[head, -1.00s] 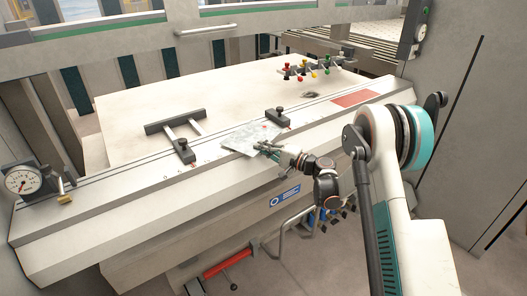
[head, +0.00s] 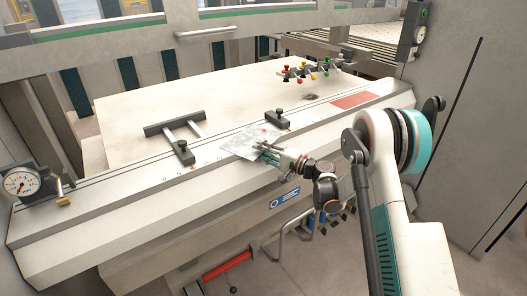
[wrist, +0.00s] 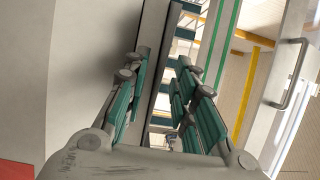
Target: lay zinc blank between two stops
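The zinc blank (head: 242,142) is a thin, shiny grey sheet at the front strip of the machine table in the head view. It lies between the left black stop (head: 184,153) and the right black stop (head: 278,119), slightly askew, its right side close to the right stop. My gripper (head: 266,152) is at the blank's front right edge. In the wrist view its teal-padded fingers (wrist: 158,100) stand apart with a gap between them. I cannot make out the blank between them there. Whether the fingers still touch the blank is unclear.
A dial gauge (head: 20,184) stands at the table's left end. A red patch (head: 356,100) lies right of the stops. Coloured knobs (head: 310,72) stand at the back.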

